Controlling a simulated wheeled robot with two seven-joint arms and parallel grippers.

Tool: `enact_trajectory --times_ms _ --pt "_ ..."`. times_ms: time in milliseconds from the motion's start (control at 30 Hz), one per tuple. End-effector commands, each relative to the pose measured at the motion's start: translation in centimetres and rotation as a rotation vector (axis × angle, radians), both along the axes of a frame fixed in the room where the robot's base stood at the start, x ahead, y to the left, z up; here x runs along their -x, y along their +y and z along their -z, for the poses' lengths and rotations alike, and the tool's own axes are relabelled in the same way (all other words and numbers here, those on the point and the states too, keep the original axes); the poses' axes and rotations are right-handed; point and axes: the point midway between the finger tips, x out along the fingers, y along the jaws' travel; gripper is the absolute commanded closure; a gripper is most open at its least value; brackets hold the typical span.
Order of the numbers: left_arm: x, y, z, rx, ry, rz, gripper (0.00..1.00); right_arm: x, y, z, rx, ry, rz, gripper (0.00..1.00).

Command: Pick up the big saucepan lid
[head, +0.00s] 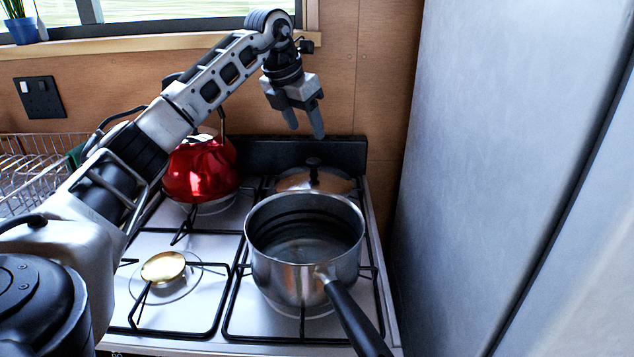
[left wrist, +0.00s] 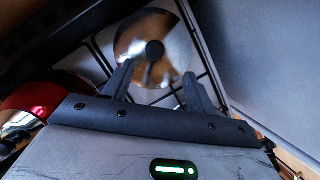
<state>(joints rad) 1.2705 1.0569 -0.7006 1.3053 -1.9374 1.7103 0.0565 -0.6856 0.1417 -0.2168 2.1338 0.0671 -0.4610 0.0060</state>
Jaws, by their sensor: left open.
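The saucepan lid (head: 335,181) is a shiny metal disc with a dark knob (head: 313,168). It lies at the back right of the hob, partly hidden behind the saucepan in the head view; I cannot tell what is under it. In the left wrist view the lid (left wrist: 181,48) shows beyond my fingers, with its knob (left wrist: 154,49) a little past the gap between the fingertips. My left gripper (head: 306,132) points down, open and empty, above the lid and apart from it. It also shows in the left wrist view (left wrist: 160,72). My right gripper is not in view.
A steel saucepan (head: 290,273) stands on the front right burner, its black handle (head: 357,322) pointing forward. A red kettle (head: 200,170) sits at the back left, close to my left arm. A tall grey panel (head: 500,150) bounds the right side, and a wooden wall (head: 345,90) the back.

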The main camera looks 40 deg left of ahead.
Motion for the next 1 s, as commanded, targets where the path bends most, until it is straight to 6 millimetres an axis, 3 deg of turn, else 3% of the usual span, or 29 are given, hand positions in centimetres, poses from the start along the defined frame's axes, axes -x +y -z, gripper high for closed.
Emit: enact_trajectory --times_ms 200,467,700,1000 --pt "-1.6 -0.1 4.0 0.002 0.003 0.000 0.43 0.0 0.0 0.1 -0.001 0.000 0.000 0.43" --pt "-2.2 0.1 5.7 0.000 0.001 -0.001 0.43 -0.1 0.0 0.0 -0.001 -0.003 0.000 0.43" --pt "-3.2 0.6 9.1 0.003 0.002 0.001 0.43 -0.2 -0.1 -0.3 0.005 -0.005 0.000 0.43" --pt "-3.6 0.7 10.2 0.000 -0.001 0.000 0.43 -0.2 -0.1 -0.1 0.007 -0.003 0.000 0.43"
